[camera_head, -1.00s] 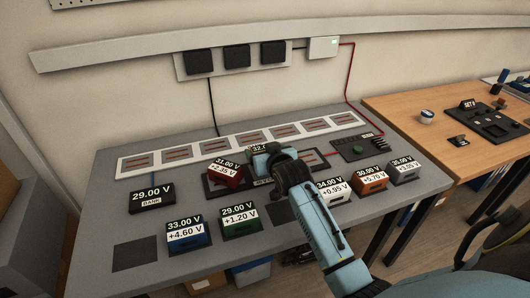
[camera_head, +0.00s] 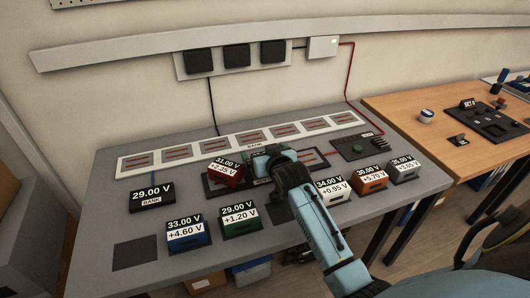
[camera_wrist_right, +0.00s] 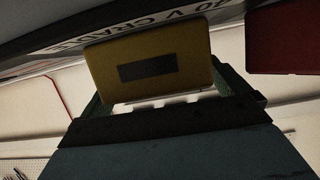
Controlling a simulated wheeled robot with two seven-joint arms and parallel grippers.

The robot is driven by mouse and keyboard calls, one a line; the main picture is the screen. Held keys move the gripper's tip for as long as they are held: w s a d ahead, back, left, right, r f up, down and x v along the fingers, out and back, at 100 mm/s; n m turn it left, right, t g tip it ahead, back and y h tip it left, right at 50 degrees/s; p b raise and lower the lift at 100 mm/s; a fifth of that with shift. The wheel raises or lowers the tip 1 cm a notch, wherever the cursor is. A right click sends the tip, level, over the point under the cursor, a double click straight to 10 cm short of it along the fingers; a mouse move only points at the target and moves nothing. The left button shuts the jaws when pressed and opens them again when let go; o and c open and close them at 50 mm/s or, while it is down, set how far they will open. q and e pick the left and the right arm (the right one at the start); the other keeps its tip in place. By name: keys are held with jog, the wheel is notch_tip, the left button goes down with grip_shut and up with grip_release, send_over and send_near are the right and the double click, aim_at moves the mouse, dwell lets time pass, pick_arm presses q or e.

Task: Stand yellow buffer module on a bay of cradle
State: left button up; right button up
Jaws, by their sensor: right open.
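The yellow buffer module (camera_wrist_right: 150,62) shows in the right wrist view between the two green fingers of my right gripper, with a dark patch on its face. In the head view it is hidden by the gripper. My right gripper (camera_head: 262,160) is open over the middle of the black cradle (camera_head: 314,158), with a finger on either side of the module. The module appears to be at the cradle, but its seating in a bay is hidden. The red module (camera_head: 224,173) stands on the left part of the cradle and shows beside the yellow one in the wrist view (camera_wrist_right: 286,40).
Blue (camera_head: 188,235) and green (camera_head: 239,220) modules stand at the front left. White (camera_head: 335,190), orange (camera_head: 370,179) and grey (camera_head: 404,169) modules stand to the right. A 29.00 V display (camera_head: 152,199) is at left. A dark square (camera_head: 135,254) lies empty at the front left.

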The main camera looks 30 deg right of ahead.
jog(key=shift+f, duration=0.25)
jog(key=shift+r, duration=0.25)
pick_arm(q)
jog(key=s+a+f+p, duration=0.1)
jog(key=s+f+p, duration=0.1)
jog(key=s, duration=0.7)
jog(key=shift+s+a+g+p, duration=0.25)
jog(key=shift+g+p, duration=0.15)
jog(key=shift+p, duration=0.25)
pick_arm(e)
jog(key=r+v, duration=0.1)
jog(key=v, duration=1.1)
jog(key=shift+f, duration=0.1)
